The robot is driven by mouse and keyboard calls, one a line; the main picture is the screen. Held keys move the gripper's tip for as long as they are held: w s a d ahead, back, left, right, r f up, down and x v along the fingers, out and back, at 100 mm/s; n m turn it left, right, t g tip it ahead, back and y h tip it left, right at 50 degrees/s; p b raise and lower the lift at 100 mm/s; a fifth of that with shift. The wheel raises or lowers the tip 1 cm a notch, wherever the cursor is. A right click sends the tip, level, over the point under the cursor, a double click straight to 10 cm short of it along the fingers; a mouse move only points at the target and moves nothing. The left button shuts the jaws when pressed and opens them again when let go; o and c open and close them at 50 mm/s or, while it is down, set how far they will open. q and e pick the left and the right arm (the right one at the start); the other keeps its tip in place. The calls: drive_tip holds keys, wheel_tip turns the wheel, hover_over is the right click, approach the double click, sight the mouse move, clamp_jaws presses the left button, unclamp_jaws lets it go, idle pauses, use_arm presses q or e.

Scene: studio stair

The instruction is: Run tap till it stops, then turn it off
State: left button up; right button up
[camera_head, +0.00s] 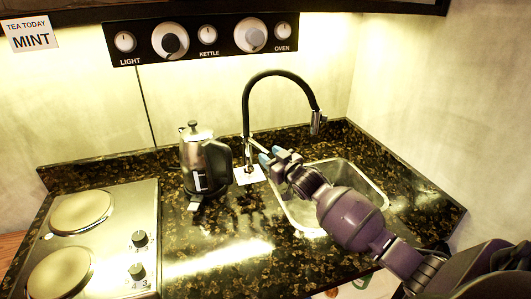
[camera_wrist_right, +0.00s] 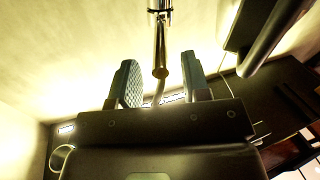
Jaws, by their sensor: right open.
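The tap (camera_head: 282,74) has a tall black arched neck and a metal spout (camera_head: 318,122) over the sink (camera_head: 371,185). I see no clear water stream below the spout. Its thin silver lever (camera_head: 256,144) sticks out from the base toward my right gripper (camera_head: 271,154). My right forearm hides part of the sink. My left gripper is out of view.
A steel kettle (camera_head: 193,150) with a black handle stands left of the tap. A hob (camera_head: 108,222) with two plates and knobs is at the left. A dark panel of dials (camera_head: 180,39) is on the wall. Dark speckled counter (camera_head: 222,255) is free in front.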

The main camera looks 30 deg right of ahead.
drive_tip(key=s, duration=0.7)
drive_tip(key=shift+s+d, duration=0.2)
drive_tip(key=shift+d, duration=0.1)
